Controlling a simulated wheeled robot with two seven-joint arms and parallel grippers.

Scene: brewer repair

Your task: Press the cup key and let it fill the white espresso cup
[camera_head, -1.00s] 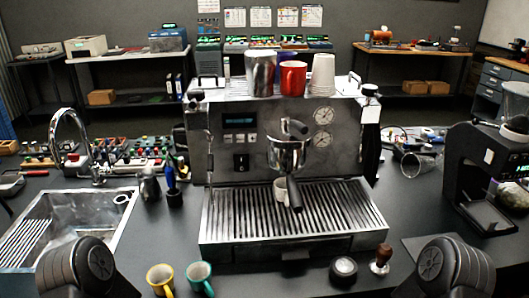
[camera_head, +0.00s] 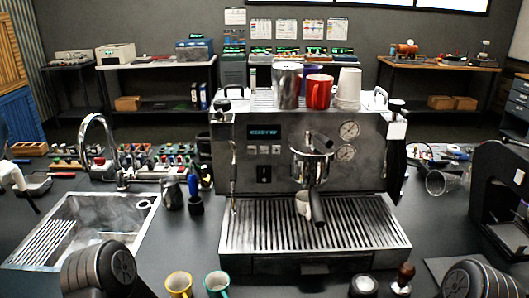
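The white espresso cup (camera_head: 302,204) stands on the drip tray (camera_head: 262,232) under the portafilter (camera_head: 312,168). The portafilter's dark handle points toward me and hides part of the cup, so its contents cannot be seen. The steel espresso machine (camera_head: 225,150) has a lit display (camera_head: 262,131) that seems to read READY. Below it sits a row of small pale keys (camera_head: 264,150), with a dark switch (camera_head: 264,173) underneath. The key symbols are too small to read. Neither gripper is visible; only rounded dark parts of my arms show at the bottom corners.
A sink (camera_head: 85,228) lies left, a grinder (camera_head: 505,195) right. A tamper (camera_head: 403,278) stands front right. Mugs and stacked cups (camera_head: 348,88) top the machine.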

